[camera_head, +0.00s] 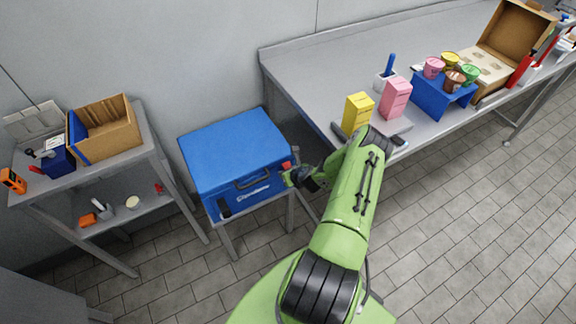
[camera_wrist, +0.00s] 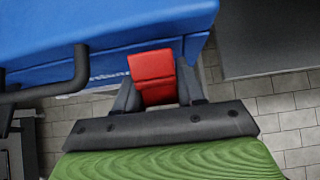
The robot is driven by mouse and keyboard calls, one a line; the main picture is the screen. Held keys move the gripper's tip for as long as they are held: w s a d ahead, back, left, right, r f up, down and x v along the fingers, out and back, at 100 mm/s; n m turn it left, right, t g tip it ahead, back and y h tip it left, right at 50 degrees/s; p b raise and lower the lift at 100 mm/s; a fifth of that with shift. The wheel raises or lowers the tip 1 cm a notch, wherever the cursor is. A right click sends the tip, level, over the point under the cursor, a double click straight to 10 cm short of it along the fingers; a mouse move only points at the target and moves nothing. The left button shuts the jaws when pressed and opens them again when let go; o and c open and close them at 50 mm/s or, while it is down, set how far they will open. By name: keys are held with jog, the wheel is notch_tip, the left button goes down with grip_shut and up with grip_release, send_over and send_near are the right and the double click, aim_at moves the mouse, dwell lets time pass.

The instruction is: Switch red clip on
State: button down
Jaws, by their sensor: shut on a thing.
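A blue cooler box (camera_head: 240,150) with a black front handle sits on a small metal stand. A red clip (camera_head: 286,166) is on the front of the box near its right corner. In the wrist view the red clip (camera_wrist: 153,78) lies between my two dark fingers, its upper part against the blue lid (camera_wrist: 110,25). My gripper (camera_head: 294,178) is at the right end of the box front and is shut on the red clip. A black clip (camera_head: 224,208) shows at the left end of the front. The clip's lower part is partly hidden by my fingers.
A metal worktable with a yellow box (camera_head: 357,112), a pink box (camera_head: 395,97) and a blue riser (camera_head: 442,96) with cups stands to the right. A shelf with a cardboard box (camera_head: 103,128) stands to the left. Tiled floor is open in front.

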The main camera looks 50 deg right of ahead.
jog(key=shift+w+d+r+g+y+p, duration=0.2)
jog(key=shift+w+r+g+p, duration=0.15)
jog(key=shift+g+p, duration=0.25)
jog(key=shift+w+d+r+g+y+p, duration=0.1)
jog(key=shift+w+r+g+y+p, duration=0.15)
jog(key=shift+g+p, duration=0.35)
jog(key=shift+w, duration=0.1)
jog(key=shift+f, duration=0.1)
jog(key=c, duration=0.8)
grip_release()
jog(key=shift+g, duration=0.3)
jog(key=shift+o, duration=0.2)
jog(key=shift+a, duration=0.1)
jog(key=p+v, duration=0.2)
jog(key=v, duration=1.3)
jog(key=shift+s+r, duration=0.25)
jog(key=shift+c, duration=0.2)
